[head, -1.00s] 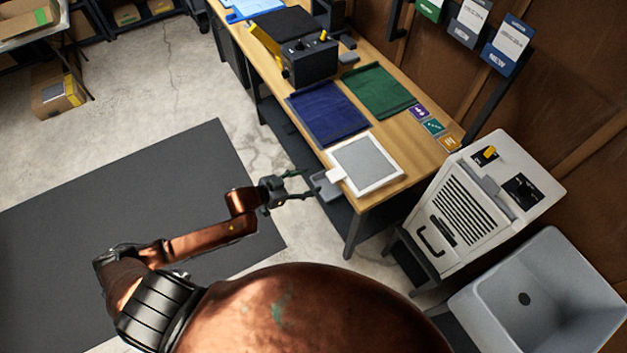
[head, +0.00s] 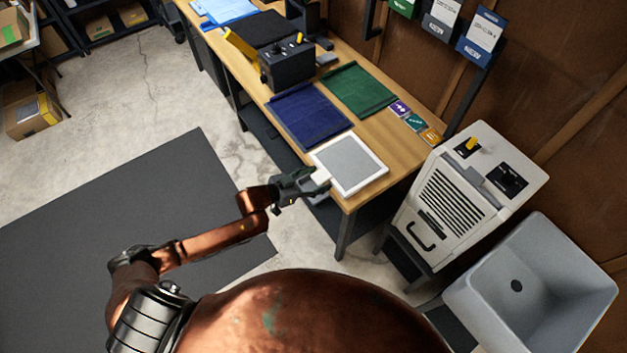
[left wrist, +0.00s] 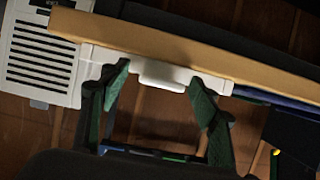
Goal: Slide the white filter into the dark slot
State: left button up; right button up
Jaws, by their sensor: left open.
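The white filter (head: 350,163), a flat white frame with a grey mesh, lies on the near end of the wooden workbench. Its white tab (left wrist: 162,83) sticks out at the edge. My left gripper (head: 316,181) is open at the bench edge. In the left wrist view, its green-padded fingers (left wrist: 162,80) stand on either side of the tab, with gaps between. A pale machine (head: 450,205) stands right of the bench. My right gripper is out of view.
Blue (head: 308,114) and green (head: 358,88) cloths lie beyond the filter on the workbench (head: 392,154). A black box (head: 287,65) stands farther back. A grey sink (head: 535,287) is beside the machine. Open floor with a dark mat (head: 130,215) lies left.

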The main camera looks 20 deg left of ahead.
pick_arm(q)
jog(key=shift+c, duration=0.2)
jog(key=c, duration=1.3)
jog(key=shift+o, duration=0.2)
